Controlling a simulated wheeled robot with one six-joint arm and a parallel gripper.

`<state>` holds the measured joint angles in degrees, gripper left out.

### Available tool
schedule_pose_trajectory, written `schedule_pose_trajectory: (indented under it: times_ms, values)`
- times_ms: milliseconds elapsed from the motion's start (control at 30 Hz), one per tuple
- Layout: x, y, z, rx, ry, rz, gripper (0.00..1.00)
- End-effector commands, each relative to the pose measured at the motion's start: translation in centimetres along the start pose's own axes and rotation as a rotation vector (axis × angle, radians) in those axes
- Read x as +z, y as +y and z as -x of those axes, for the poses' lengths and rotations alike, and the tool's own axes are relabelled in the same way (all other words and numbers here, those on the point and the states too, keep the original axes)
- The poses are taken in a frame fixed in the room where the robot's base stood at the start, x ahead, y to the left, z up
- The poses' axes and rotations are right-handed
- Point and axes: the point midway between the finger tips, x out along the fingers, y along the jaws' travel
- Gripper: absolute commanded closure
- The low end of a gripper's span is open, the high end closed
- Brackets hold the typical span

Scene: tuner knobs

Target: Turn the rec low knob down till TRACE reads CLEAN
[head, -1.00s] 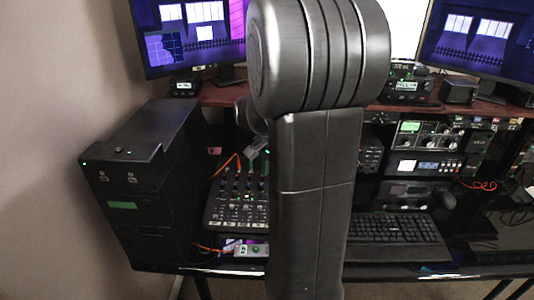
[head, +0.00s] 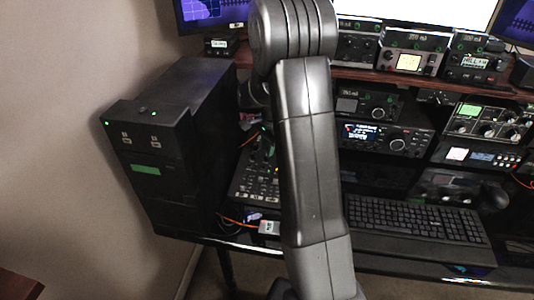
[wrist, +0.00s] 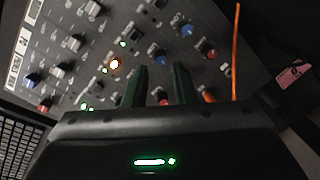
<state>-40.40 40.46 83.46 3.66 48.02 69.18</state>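The mixer panel (head: 262,172) is a dark slab of knobs, partly covered by my arm in the head view. In the wrist view the panel (wrist: 120,30) fills the upper part, with blue, red, grey and orange knobs. My gripper (wrist: 160,68) has two green fingers standing apart over the panel. A blue knob (wrist: 160,60) shows in the gap near the tips, and a red knob (wrist: 164,97) lower in the gap. I cannot tell whether the fingers touch any knob. Labels are too small to pick out the rec low knob, and I cannot read TRACE.
A black tower case (head: 165,150) stands left of the mixer. A keyboard (head: 415,225) and stacked radios (head: 385,138) are to the right, with more radios on the shelf. An orange cable (wrist: 237,50) rises right of the fingers, near a pink tag (wrist: 293,74).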

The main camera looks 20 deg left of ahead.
Motion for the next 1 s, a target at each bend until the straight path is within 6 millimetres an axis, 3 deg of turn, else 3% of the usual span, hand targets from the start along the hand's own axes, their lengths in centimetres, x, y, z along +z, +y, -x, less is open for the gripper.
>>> schedule_pose_trajectory:
  times_ms: [200, 633, 767, 1000]
  values:
    - [0.0, 0.1, -3.0, 0.002, -0.001, 0.000, 0.76]
    - [0.0, 0.0, -3.9, 0.000, 0.000, 0.000, 0.76]
    - [0.0, 0.0, -3.8, 0.000, 0.000, 0.000, 1.00]
    - [0.0, 0.0, -3.8, 0.000, -0.001, 0.009, 1.00]
